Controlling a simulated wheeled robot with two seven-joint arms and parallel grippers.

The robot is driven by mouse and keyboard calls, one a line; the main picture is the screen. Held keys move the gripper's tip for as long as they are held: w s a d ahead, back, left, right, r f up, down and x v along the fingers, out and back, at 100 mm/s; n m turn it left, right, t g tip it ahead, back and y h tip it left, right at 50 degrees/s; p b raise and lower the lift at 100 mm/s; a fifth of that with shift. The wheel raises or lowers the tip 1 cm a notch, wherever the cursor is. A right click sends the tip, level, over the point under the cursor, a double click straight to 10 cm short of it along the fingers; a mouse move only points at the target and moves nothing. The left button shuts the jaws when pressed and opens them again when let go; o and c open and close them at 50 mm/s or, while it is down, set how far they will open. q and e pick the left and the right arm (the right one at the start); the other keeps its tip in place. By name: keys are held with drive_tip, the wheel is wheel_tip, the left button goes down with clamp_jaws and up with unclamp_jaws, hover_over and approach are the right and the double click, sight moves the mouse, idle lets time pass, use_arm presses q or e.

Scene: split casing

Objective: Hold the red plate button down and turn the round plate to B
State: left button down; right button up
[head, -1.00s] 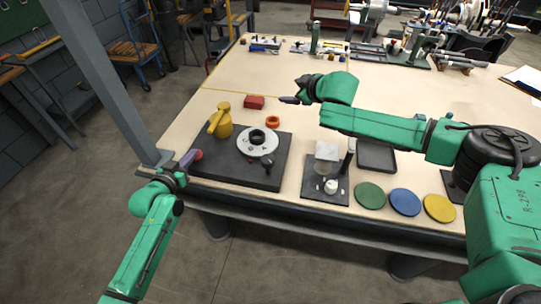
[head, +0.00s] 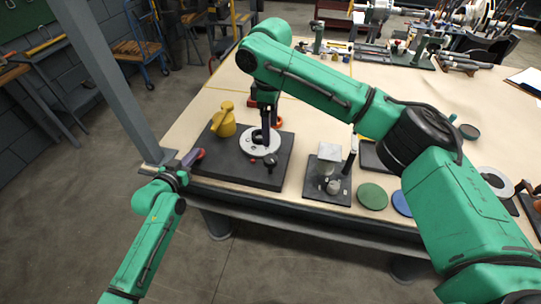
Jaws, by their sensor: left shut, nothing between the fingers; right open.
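The round plate (head: 248,146) is a pale grey disc on a dark base plate (head: 235,170) at the table's front left. A dark knob (head: 270,160) stands at its front right edge. No letter marks can be read. The red plate button (head: 201,154) is at the left edge of the base. My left gripper (head: 191,158) is shut with its tips against or right beside the button; I cannot tell whether it is pressed in. My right gripper (head: 266,139) is open and points down over the middle of the round plate, hiding its centre.
A yellow can-like part (head: 223,121) stands at the base's back left. An orange ring (head: 278,122) is behind the plate, partly hidden. A dark stand with a pale block (head: 326,152) is to the right, beside a green disc (head: 372,197). A grey post rises at the left table corner.

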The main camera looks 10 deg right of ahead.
sight(270, 159)
wheel_tip(270, 159, down, 12)
drive_tip(key=shift+r, duration=0.15)
